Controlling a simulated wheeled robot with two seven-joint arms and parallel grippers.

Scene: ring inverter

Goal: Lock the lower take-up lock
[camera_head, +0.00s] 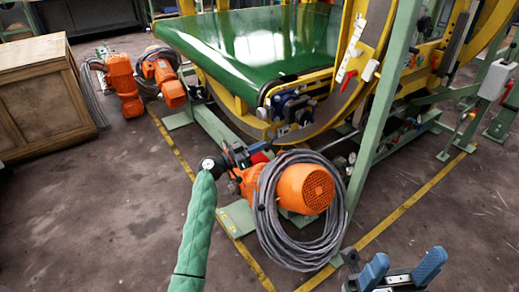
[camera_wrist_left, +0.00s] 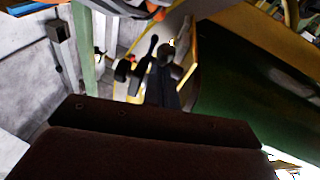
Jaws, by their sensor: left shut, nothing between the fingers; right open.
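My left gripper (camera_head: 238,156), at the end of a green-sleeved arm, is shut and empty. It is low by the machine's frame, just above the orange motor (camera_head: 305,189). A small red part (camera_head: 260,157) shows right beside it; I cannot tell if they touch. In the left wrist view, a black lever-like part with a round knob (camera_wrist_left: 165,62) stands beyond large dark brown surfaces. I cannot tell for sure which part is the lower take-up lock. A red handle (camera_head: 349,79) sits on the yellow frame higher up. My right gripper (camera_head: 402,277) is open and empty at the bottom right.
A coil of grey cable (camera_head: 275,235) hangs around the orange motor. The green belt (camera_head: 250,45) and a green upright post (camera_head: 382,110) bound the space above and right. More orange motors (camera_head: 124,85) and a wooden crate (camera_head: 40,98) stand left. The floor at lower left is clear.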

